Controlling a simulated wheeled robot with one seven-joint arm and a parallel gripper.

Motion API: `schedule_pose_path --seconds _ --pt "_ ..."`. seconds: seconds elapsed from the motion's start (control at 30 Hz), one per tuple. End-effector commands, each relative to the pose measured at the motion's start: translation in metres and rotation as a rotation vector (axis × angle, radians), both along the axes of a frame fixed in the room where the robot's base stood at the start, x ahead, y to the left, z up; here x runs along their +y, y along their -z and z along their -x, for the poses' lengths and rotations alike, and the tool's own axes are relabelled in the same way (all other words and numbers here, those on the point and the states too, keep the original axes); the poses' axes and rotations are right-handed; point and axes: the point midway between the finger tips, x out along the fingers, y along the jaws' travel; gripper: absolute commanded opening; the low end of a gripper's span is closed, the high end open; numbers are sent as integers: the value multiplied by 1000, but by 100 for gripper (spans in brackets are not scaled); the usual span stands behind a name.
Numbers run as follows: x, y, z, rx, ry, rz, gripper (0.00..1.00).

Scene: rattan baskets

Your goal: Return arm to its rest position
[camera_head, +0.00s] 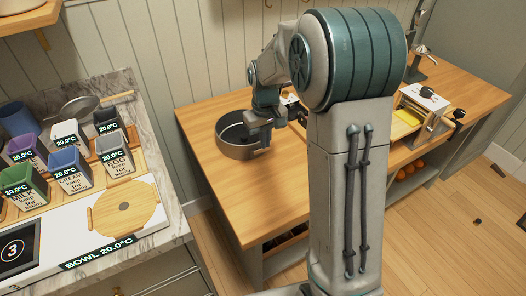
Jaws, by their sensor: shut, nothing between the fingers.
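My gripper (261,143) is at the end of my bent arm, above the wooden table, in the head view. It looks shut and empty. It overlaps the right side of a dark round pan (233,151) on the table; I cannot tell whether it touches the pan or hangs above it. My arm's large upper joint and column fill the middle of the view and hide part of the table behind them.
The wooden table (212,111) has bare room left of and in front of the pan. A wooden and yellow device (407,117) stands on its right part. At left, a marble counter (142,136) holds several labelled cups and a round wooden board (123,207).

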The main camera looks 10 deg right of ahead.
Motion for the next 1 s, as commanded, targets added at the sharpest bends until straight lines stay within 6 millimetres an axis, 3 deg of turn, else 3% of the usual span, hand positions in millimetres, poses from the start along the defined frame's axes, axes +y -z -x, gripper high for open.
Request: schedule_pose_path --seconds 0.33,0.47,0.7,1.0 --pt "3 -17 2 -3 -3 0 0" --pt "3 -31 18 -23 15 2 0" --pt "1 -71 82 -96 90 5 0" --pt "-1 -93 171 -187 195 -10 0"
